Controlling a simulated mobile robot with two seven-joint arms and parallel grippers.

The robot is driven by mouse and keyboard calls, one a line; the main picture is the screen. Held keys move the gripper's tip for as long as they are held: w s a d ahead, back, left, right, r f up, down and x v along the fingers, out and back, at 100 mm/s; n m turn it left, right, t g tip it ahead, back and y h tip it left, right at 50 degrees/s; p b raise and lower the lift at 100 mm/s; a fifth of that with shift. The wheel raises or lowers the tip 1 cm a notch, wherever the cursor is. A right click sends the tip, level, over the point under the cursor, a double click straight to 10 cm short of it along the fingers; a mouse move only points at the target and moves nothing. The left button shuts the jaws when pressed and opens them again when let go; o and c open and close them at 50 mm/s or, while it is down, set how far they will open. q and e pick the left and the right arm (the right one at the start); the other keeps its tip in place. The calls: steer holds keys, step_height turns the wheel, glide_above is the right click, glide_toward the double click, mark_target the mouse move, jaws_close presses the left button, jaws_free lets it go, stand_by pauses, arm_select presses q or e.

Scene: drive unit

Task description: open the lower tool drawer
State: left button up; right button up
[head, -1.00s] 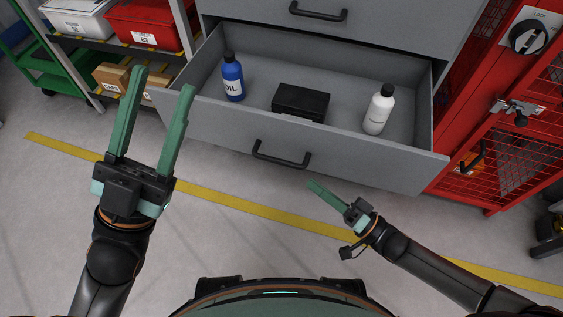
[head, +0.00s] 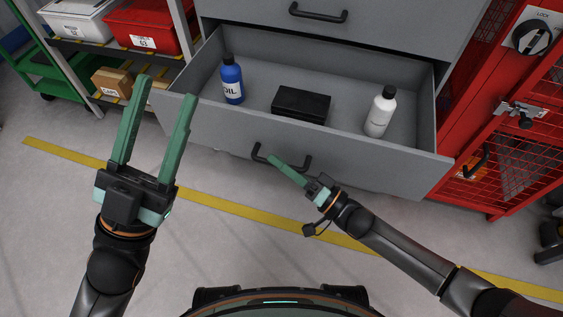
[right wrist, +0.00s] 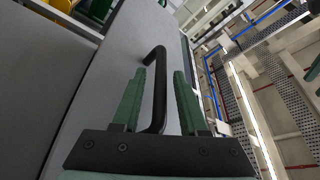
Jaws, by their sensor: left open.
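The lower tool drawer (head: 215,128) is a grey drawer that stands pulled out, with its inside showing. Its black bar handle (head: 307,163) is on the front face and also shows in the right wrist view (right wrist: 160,85). My right gripper (head: 271,158) is at this handle, its fingers overlapping the bar in the head view. In the right wrist view its two green fingers are apart, with the handle between them and gaps visible. My left gripper (head: 168,88) is open and empty, left of the drawer.
The drawer holds a blue oil bottle (head: 232,80), a black box (head: 301,105) and a white bottle (head: 380,112). A closed upper drawer (head: 375,25) is above. A shelf with bins (head: 140,30) stands left, a red cage cabinet (head: 485,140) right. Floor in front is clear.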

jaws_close()
stand_by(1.2)
